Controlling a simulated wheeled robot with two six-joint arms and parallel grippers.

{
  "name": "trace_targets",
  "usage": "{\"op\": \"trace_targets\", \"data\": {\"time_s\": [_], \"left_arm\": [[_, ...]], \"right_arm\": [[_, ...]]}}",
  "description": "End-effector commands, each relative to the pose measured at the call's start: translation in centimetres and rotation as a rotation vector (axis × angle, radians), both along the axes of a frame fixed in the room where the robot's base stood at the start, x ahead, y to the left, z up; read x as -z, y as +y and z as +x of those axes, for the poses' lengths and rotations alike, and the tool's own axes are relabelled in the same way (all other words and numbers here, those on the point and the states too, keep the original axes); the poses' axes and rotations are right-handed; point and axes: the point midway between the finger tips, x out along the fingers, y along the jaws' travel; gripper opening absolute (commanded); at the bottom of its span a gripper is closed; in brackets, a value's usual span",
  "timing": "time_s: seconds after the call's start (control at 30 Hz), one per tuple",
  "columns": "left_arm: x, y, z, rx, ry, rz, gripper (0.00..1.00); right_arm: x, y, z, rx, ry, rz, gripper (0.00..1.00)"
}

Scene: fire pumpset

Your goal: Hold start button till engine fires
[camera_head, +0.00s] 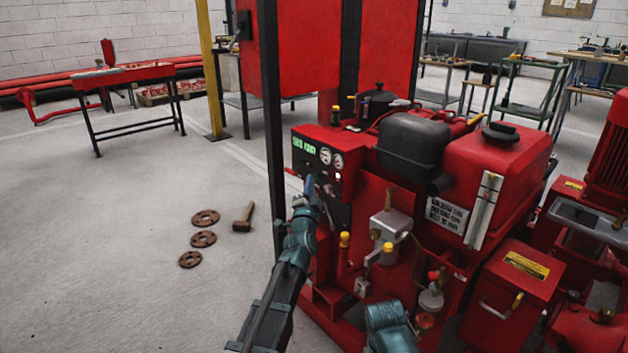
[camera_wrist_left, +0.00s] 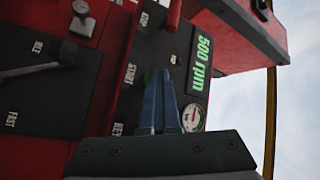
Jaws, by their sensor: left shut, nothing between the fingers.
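The red engine's control panel (camera_head: 318,165) faces my left gripper (camera_head: 310,186); it also fills much of the left wrist view (camera_wrist_left: 115,100). My left gripper's blue fingers (camera_wrist_left: 160,78) are shut together with nothing between them, their tips at the panel beside the START label (camera_wrist_left: 130,74). The start button cannot be made out; the fingertips may hide it. I cannot tell whether the tips touch the panel. The green display (camera_wrist_left: 202,62) reads 500 rpm. A round gauge (camera_wrist_left: 192,117) sits by it. My right gripper is not in view.
A black post (camera_head: 271,120) stands close to my left arm. Rusty flanges (camera_head: 203,239) and a hammer (camera_head: 243,217) lie on the otherwise open floor at left.

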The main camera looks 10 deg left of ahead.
Motion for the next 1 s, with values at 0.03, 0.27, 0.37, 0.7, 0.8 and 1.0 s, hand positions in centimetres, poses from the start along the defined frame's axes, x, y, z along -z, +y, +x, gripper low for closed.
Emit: {"op": "trace_targets", "data": {"time_s": [0.03,0.27,0.37,0.7,0.8,1.0], "left_arm": [[0.0,-0.1,0.0,0.001,0.000,0.000,0.00],[0.0,-0.1,0.0,0.001,0.000,0.000,0.00],[0.0,0.0,0.0,0.001,0.001,0.000,0.00],[0.0,0.9,-1.2,0.000,0.000,0.001,0.00],[0.0,1.0,-1.4,0.001,0.001,0.000,0.00],[0.0,1.0,-1.3,0.000,0.000,0.000,0.00]], "right_arm": [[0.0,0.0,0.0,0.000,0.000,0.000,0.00],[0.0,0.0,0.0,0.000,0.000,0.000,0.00],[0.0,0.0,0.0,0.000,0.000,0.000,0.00],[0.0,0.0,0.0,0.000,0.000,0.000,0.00],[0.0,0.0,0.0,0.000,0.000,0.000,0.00],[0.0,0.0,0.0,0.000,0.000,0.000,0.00]]}}
